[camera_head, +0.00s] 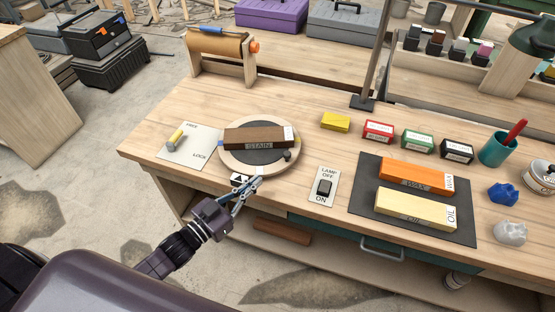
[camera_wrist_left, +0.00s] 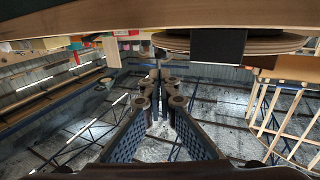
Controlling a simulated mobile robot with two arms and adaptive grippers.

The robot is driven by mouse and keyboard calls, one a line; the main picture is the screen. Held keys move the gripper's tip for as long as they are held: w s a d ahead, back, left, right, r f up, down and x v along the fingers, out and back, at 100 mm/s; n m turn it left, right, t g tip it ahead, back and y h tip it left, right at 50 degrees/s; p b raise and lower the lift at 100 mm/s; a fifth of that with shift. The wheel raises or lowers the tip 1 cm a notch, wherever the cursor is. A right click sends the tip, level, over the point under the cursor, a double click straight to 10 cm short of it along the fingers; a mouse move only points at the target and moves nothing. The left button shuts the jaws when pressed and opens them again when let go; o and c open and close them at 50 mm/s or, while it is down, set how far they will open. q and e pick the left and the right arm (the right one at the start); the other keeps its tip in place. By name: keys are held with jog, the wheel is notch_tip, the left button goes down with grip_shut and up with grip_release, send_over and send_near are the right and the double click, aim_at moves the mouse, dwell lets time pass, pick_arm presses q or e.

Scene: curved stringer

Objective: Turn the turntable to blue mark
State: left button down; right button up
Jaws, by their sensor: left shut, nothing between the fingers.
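The turntable (camera_head: 229,160) is a round pale-wood disc with a dark inner face, near the table's front edge. A brown block marked STAIN lies across it (camera_head: 258,140). A small blue mark (camera_head: 221,143) shows at its left rim, and a dark knob (camera_head: 287,155) sits at its right front. A black-and-white pointer plate (camera_head: 240,180) is at the front. My left gripper (camera_head: 257,183) is shut and empty at the turntable's front edge; contact is unclear. In the left wrist view its fingers (camera_wrist_left: 156,78) are below and left of the turntable's rim (camera_wrist_left: 270,43). My right gripper is out of view.
A FREE/LOCK plate with a yellow lever (camera_head: 176,138) lies left of the turntable. A lamp switch (camera_head: 324,188) is to the right, then a dark mat (camera_head: 366,205) with orange and yellow blocks. A paper roll (camera_head: 218,47) stands behind. Table is clear just behind the turntable.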

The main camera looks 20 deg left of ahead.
aim_at(284, 157)
pick_arm(q)
jog(key=p+x, duration=0.1)
jog(key=x, duration=0.8)
jog(key=shift+w+p, duration=0.2)
jog(key=shift+p, duration=0.1)
jog(key=shift+w+d, duration=0.15)
jog(key=shift+w, duration=0.25)
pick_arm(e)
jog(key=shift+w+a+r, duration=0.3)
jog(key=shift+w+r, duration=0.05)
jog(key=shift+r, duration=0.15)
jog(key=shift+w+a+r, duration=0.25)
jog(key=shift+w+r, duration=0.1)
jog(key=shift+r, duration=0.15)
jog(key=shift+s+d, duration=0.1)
